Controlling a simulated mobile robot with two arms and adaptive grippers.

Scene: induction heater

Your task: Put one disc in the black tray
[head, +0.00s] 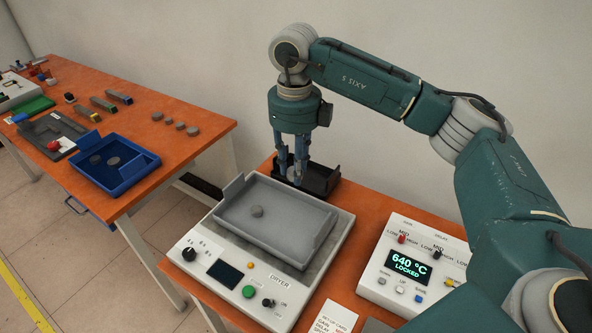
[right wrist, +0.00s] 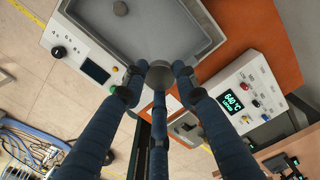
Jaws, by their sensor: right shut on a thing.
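The black tray (head: 322,183) stands behind the dryer on the orange bench, partly hidden by my right gripper (head: 291,172). The fingers point down at the tray's left side; I cannot tell whether they are inside it or above it. In the right wrist view my right gripper (right wrist: 158,82) is shut on a grey disc (right wrist: 159,72), held at the fingertips. Another grey disc (head: 257,211) lies in the dryer's grey tray (head: 304,243). My left gripper is not in view.
The dryer (head: 223,272) stands in front of the black tray, and a heater unit (head: 410,265) reading 640 °C LOCKED is to the right. The left table holds a blue tray (head: 133,179) with two discs, several loose grey pieces (head: 193,131) and other items. A wall is behind.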

